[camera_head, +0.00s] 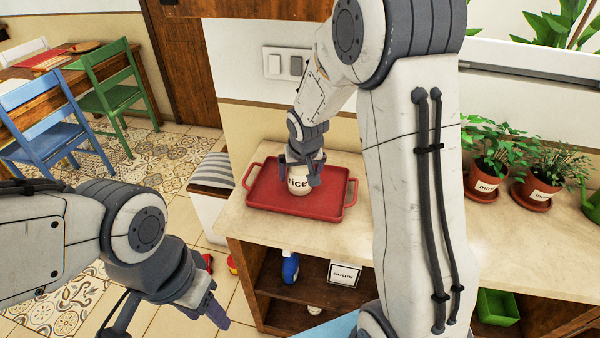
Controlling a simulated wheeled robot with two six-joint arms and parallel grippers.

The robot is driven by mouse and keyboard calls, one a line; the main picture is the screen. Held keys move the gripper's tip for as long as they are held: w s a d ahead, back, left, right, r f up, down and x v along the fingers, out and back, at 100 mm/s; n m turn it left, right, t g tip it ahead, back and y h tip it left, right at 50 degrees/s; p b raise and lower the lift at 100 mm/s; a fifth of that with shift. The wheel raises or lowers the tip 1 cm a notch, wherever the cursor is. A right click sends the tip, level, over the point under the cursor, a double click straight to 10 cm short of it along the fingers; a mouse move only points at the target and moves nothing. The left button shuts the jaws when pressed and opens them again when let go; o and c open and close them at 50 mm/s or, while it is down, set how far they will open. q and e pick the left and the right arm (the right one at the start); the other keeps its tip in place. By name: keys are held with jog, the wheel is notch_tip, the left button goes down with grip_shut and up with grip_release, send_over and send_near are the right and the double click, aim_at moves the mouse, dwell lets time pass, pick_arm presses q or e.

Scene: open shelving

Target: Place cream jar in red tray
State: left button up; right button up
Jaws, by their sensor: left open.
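The cream jar (298,186), labelled "rice", is upright at the red tray (330,211), over its middle. Its upper part is hidden by my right gripper (299,173), which points down with one finger on each side of the jar and looks shut on it. I cannot tell whether the jar's base touches the tray floor. The red tray lies flat on the pale counter. My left gripper (168,315) is low at the left front, open and empty, away from the counter and partly cut off by the frame.
Two potted plants (488,180) (541,190) stand on the counter (420,245) at the right. Below, the shelf holds a blue bottle (290,268) and a labelled white box (344,273). A green container (497,307) is lower right. My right arm hides part of the counter.

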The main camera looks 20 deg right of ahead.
jog(key=v, duration=1.2)
jog(key=s+a+f+n+g+y, duration=0.1)
jog(key=s+a+n, duration=0.4)
jog(key=s, duration=0.8)
jog(key=s+a+f+n+g, duration=0.1)
jog(key=s+a+n+g, duration=0.2)
jog(key=s+a, duration=0.8)
jog(key=shift+s+f+n+y+p, duration=0.3)
jog(key=shift+s+n+y+p, duration=0.15)
jog(key=shift+s+n, duration=0.6)
